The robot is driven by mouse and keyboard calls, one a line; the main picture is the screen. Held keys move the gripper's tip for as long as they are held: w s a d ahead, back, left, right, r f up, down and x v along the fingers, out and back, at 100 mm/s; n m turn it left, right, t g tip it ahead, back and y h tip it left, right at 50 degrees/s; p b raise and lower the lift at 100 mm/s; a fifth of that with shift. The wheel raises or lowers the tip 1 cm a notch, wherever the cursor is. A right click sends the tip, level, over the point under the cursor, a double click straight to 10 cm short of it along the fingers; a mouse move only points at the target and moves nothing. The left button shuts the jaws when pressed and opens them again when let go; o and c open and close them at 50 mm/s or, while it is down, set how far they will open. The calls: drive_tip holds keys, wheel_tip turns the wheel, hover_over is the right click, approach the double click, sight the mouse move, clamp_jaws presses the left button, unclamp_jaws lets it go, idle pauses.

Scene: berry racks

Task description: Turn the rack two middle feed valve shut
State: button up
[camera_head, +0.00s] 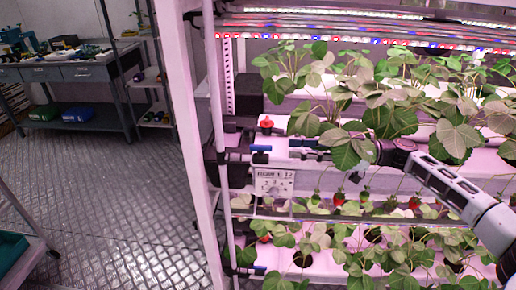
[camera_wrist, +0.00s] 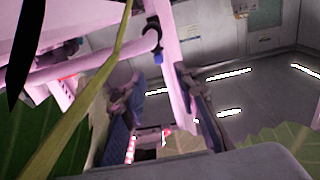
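A blue valve handle (camera_head: 261,148) sits at the left end of the rack's middle tier, lying roughly level in the picture. A red knob (camera_head: 266,123) is just above it. My arm reaches in from the right, and my gripper (camera_head: 312,152) points left toward the blue handle, apart from it and partly hidden by leaves. In the wrist view my gripper (camera_wrist: 158,100) shows two fingers spread apart with nothing clearly held between them. A small dark and blue part (camera_wrist: 157,45) shows beyond the fingers; I cannot tell if it is the valve handle.
Strawberry leaves (camera_head: 345,140) crowd around my gripper, and a large leaf (camera_wrist: 45,135) is close in the wrist view. A printed sign (camera_head: 273,183) hangs below the handle. Another blue handle (camera_head: 260,269) is on the lower tier. The rack's white post (camera_head: 190,140) stands left; open floor lies beyond.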

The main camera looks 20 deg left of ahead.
sight(261, 145)
drive_tip(key=p+x, duration=0.1)
drive_tip(key=x, duration=0.9)
drive_tip(key=shift+s+a+p, duration=0.1)
drive_tip(key=shift+p, duration=0.25)
drive_tip(key=shift+c, duration=0.6)
clamp_jaws()
